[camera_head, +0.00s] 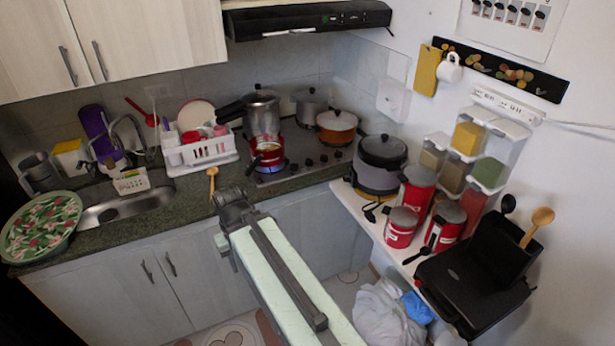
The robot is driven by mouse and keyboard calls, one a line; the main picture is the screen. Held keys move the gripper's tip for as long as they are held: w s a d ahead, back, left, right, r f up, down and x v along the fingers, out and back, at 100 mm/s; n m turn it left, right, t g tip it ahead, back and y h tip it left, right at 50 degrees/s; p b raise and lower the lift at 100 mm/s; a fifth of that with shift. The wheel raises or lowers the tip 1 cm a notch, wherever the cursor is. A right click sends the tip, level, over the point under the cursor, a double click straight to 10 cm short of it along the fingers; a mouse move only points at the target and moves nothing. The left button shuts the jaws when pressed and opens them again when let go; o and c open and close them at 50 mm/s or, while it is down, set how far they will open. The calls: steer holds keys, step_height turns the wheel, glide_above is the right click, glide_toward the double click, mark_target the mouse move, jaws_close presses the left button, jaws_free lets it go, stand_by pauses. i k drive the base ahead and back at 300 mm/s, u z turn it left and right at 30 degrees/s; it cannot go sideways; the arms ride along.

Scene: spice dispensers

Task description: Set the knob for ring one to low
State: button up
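The cooktop (290,150) is set in the dark counter at the back wall. Several small dark knobs (310,162) sit in a row at its front right; their markings and settings are too small to read. A red pot (267,158) stands on the front left ring, with a bluish glow at its base. My gripper (230,197) is at the counter's front edge, left of the knobs and apart from them. Its fingers are too small and dark to show whether they are open or shut.
A pressure cooker (262,112), a steel pot (311,107) and an orange pot (337,127) stand behind. A rice cooker (380,165) and red canisters (402,227) fill the right shelf.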

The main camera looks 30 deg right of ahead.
mark_target(293, 167)
steer(key=u, duration=0.4)
steer(key=i, duration=0.85)
